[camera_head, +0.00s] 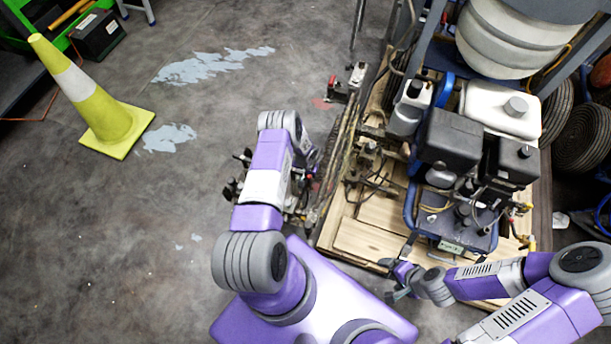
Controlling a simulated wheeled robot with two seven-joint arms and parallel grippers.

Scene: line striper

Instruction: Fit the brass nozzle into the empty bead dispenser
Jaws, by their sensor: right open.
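The line striper (455,160) stands on a wooden pallet (365,238) at the right, with an engine, tanks, hoses and metal fittings. I cannot pick out the brass nozzle or the empty bead dispenser among its small parts. Dark fittings (238,172) show on both sides of my left forearm, which hides what lies between them. My right gripper (391,279) is open and appears empty, over the near edge of the pallet, below the engine. My left arm reaches forward along the left side of the striper, and its gripper is hidden.
A yellow cone (98,115) with a white band stands on the concrete floor at the left. A black box (97,36) is at the top left. The floor at the left is mostly clear, with pale paint patches.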

